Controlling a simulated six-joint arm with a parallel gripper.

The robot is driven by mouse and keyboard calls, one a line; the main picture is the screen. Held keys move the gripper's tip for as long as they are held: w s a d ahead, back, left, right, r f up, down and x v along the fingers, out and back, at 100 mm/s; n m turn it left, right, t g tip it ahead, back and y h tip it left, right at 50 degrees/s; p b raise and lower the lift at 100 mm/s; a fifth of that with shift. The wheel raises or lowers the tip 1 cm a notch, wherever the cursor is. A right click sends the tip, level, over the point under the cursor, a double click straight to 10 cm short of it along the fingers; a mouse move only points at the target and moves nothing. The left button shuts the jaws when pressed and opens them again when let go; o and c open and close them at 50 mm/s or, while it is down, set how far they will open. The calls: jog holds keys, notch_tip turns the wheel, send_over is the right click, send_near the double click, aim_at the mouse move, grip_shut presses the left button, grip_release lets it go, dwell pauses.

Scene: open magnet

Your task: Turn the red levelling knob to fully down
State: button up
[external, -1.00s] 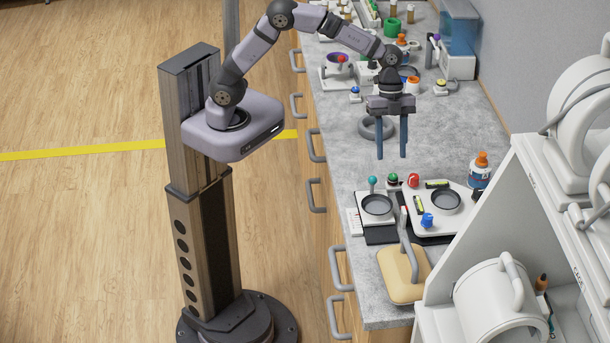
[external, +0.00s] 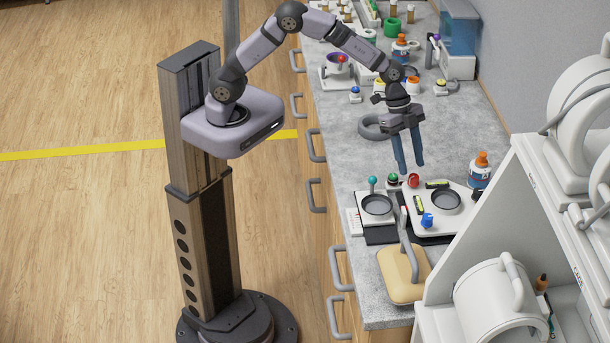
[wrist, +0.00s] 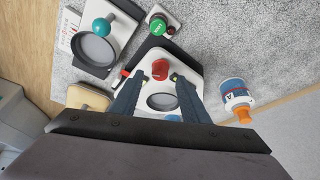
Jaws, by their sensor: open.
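The red levelling knob (external: 413,180) stands at the back left corner of a white balance-like plate (external: 457,229) with a dark round dish (external: 446,201). In the wrist view the red knob (wrist: 160,69) shows ahead of and between my gripper's fingers. My gripper (external: 411,172) is open and empty, its blue fingers pointing down above the bench, just behind the knob. In the wrist view my gripper (wrist: 151,82) has its fingers spread either side of the dish. I cannot tell the exact height gap to the knob.
A teal-knobbed plate (external: 372,181) stands to the left and a green button (external: 392,179) lies close beside the red knob. A blue knob (external: 427,220) sits at the plate's front. An orange-capped bottle (external: 480,170) stands right. Clear grey bench (external: 345,140) lies behind.

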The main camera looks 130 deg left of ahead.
aim_at(413, 176)
jog(key=shift+p+x, duration=0.5)
jog(key=shift+x, duration=1.3)
grip_shut()
